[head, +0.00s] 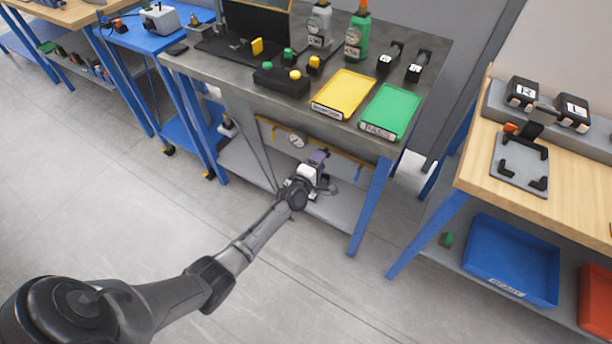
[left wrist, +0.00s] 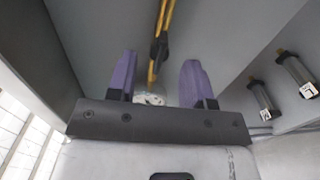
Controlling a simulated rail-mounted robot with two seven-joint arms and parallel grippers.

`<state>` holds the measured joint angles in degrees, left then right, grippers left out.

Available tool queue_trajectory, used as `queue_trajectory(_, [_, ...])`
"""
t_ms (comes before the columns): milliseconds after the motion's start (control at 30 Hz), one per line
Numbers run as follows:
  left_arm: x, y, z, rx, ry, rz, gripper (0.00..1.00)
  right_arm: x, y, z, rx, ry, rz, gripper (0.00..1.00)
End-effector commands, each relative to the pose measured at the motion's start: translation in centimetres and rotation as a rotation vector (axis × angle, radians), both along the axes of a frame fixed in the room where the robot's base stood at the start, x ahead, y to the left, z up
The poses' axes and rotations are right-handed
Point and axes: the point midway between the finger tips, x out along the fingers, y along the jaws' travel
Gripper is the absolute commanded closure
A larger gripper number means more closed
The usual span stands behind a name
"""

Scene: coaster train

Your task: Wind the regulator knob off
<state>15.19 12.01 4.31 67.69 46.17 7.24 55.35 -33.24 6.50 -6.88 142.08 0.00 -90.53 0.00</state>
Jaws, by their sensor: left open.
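My left gripper (head: 318,158) is under the grey workbench, with its purple fingers close to a yellow pipe (head: 345,157) that carries a round white gauge (head: 297,141). In the left wrist view the gripper (left wrist: 158,70) is open, its two purple fingers apart with nothing clamped between them. The yellow pipe (left wrist: 166,18) with a black fitting (left wrist: 158,48) shows beyond the gap. A pale round part (left wrist: 150,98) shows low between the fingers, partly hidden by the gripper body. I cannot tell which part is the regulator knob. My right gripper is out of view.
The workbench top (head: 215,58) overhangs the pipe, and a blue leg (head: 370,205) stands to the right of my gripper. A lower shelf (head: 335,210) lies beneath. Two dark cylinders with white tags (left wrist: 263,98) show at the right in the left wrist view. The floor in front is clear.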

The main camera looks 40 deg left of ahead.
Motion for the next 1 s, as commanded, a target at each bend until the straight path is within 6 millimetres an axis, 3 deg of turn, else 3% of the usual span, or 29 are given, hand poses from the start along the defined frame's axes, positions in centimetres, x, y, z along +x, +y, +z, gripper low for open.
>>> queue_trajectory(200, [-4.5, -1.0, 0.3, -0.001, 0.002, 0.001, 0.53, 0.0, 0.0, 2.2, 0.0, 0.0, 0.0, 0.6])
queue_trajectory(500, [-8.9, -2.0, 0.1, -0.001, 0.001, 0.0, 0.53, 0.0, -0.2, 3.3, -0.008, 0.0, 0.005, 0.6])
queue_trajectory(700, [-10.2, -2.3, 0.1, -0.001, -0.001, 0.001, 0.53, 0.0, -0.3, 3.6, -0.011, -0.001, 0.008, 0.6])
queue_trajectory(1000, [-10.4, -2.3, 0.1, -0.001, -0.002, 0.001, 0.53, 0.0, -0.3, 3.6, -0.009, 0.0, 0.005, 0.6])
